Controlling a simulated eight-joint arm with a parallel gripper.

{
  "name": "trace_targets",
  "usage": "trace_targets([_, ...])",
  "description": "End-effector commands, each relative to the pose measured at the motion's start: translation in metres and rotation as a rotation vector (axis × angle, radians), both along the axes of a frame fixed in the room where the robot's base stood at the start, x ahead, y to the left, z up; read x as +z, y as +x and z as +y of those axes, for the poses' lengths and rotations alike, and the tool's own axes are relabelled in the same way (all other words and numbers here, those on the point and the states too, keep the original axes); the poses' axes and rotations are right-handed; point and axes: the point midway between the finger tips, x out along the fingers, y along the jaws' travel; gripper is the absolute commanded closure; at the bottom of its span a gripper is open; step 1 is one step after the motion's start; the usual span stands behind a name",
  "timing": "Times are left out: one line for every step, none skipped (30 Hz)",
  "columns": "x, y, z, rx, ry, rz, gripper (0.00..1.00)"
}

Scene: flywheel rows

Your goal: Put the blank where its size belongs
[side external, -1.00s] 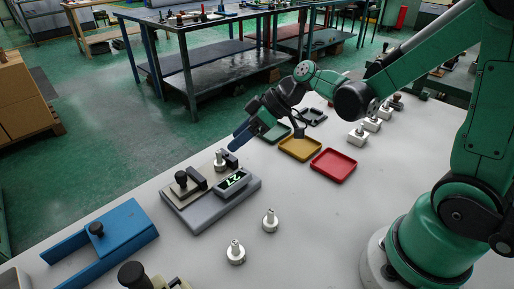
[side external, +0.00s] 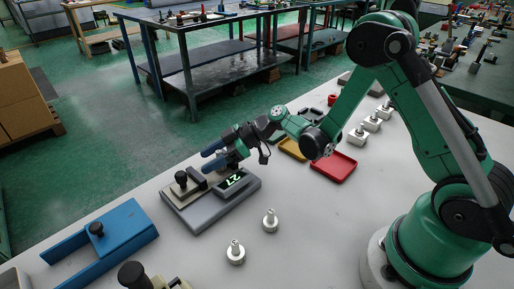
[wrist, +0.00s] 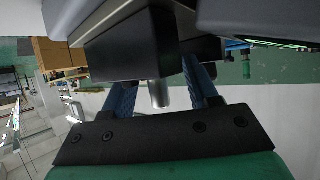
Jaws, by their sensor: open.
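My gripper (side external: 209,159) is open, with blue fingers, low over the grey measuring device (side external: 203,216). The device has a lit display (side external: 235,180) that seems to read 27, and a black knob on its left. In the wrist view, a silvery post (wrist: 159,94), apparently the blank's stem, stands between the fingers of my gripper (wrist: 160,84), with gaps at its sides. The fingers hide the blank in the side view. Small trays stand behind: yellow (side external: 292,148), red (side external: 334,167), and a green one largely hidden by my arm.
Two metal knobbed blanks (side external: 270,220) (side external: 235,252) stand loose on the pale table. A blue channel fixture (side external: 120,243) lies at the left. Several white blocks with studs (side external: 358,135) line the right back. Clear table lies right of the loose blanks.

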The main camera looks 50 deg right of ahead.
Motion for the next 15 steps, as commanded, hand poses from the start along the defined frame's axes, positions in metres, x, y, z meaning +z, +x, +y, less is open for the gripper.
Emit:
trace_targets([-0.0001,0.0001,0.0002,0.000,0.000,0.000,0.47])
trace_targets([-0.0001,0.0001,0.0001,0.000,0.000,0.000,0.47])
trace_targets([0.0000,0.0000,0.0001,0.000,0.000,0.000,0.47])
trace_targets([0.0000,0.0000,0.0001,0.000,0.000,0.000,0.47])
trace_targets([0.0000,0.0000,0.0001,0.000,0.000,0.000,0.47])
trace_targets([0.0000,0.0000,0.0000,0.000,0.000,0.000,0.55])
trace_targets([0.0000,0.0000,0.0000,0.000,0.000,0.000,0.64])
trace_targets([0.0000,0.0000,0.0000,0.000,0.000,0.000,0.72])
trace_targets([0.0001,0.0000,0.0000,0.000,0.000,0.000,0.84])
trace_targets([0.0001,0.0000,0.0000,0.000,0.000,0.000,0.92])
trace_targets([0.0001,0.0000,0.0000,0.000,0.000,0.000,1.00])
trace_targets([0.0001,0.0000,0.0000,0.000,0.000,0.000,1.00])
trace_targets([0.0001,0.0000,0.0000,0.000,0.000,0.000,1.00])
trace_targets([0.0001,0.0000,0.0000,0.000,0.000,0.000,1.00])
trace_targets([0.0001,0.0000,0.0000,0.000,0.000,0.000,1.00])
